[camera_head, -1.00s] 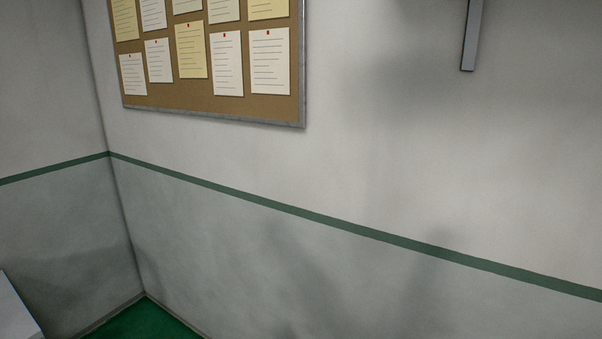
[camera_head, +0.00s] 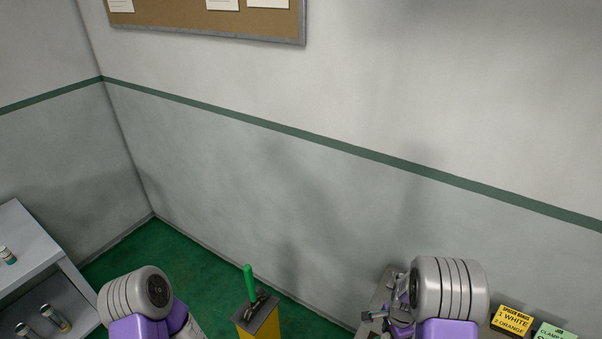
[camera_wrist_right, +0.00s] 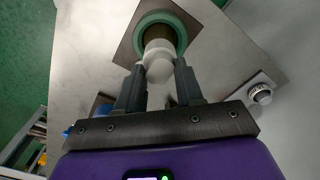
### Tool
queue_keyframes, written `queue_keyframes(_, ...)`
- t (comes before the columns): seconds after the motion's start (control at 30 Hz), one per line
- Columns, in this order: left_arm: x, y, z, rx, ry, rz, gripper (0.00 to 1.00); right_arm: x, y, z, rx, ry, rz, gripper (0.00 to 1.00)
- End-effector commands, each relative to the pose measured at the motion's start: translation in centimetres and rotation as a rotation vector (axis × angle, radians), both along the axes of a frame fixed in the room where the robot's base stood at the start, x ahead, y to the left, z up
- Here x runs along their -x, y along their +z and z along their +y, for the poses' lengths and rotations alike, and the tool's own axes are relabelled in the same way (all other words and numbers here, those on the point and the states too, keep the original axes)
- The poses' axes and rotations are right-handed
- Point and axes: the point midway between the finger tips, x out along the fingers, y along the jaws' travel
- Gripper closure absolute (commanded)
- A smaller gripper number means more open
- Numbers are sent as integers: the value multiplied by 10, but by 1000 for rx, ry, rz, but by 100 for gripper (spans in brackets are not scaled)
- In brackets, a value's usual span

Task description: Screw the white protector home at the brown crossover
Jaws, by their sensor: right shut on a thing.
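In the right wrist view my right gripper (camera_wrist_right: 160,74) is shut on the white protector (camera_wrist_right: 159,69), a pale rounded piece between its fingertips. Just beyond it is a brown round end (camera_wrist_right: 158,32), taken as the brown crossover, inside a green ring (camera_wrist_right: 178,27) on a square plate. The protector lies against or right in front of this end; I cannot tell whether its thread is engaged. In the head view my right arm hides most of the work area. My left arm shows at the lower left, but its gripper is out of frame.
A green-handled lever (camera_head: 249,279) stands on a yellow post between my arms. A grey shelf (camera_head: 35,235) with small bottles is at the left. A yellow card (camera_head: 513,319) and a green card (camera_head: 555,333) stand at the right. A round knob (camera_wrist_right: 261,94) sits right of the gripper.

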Motion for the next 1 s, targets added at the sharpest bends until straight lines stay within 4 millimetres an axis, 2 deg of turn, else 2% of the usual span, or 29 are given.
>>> queue_keyframes(0.27,0,1,0,0,0,0,45,0,0,0,0,-27,1,100)
queue_keyframes(0.37,0,11,0,0,0,0,45,1,2,0,2,-175,3,100)
queue_keyframes(0.8,0,57,0,0,0,0,45,1,2,0,4,-1016,2,100)
queue_keyframes(1.0,0,66,0,0,0,0,45,0,0,0,1,-1231,1,100)
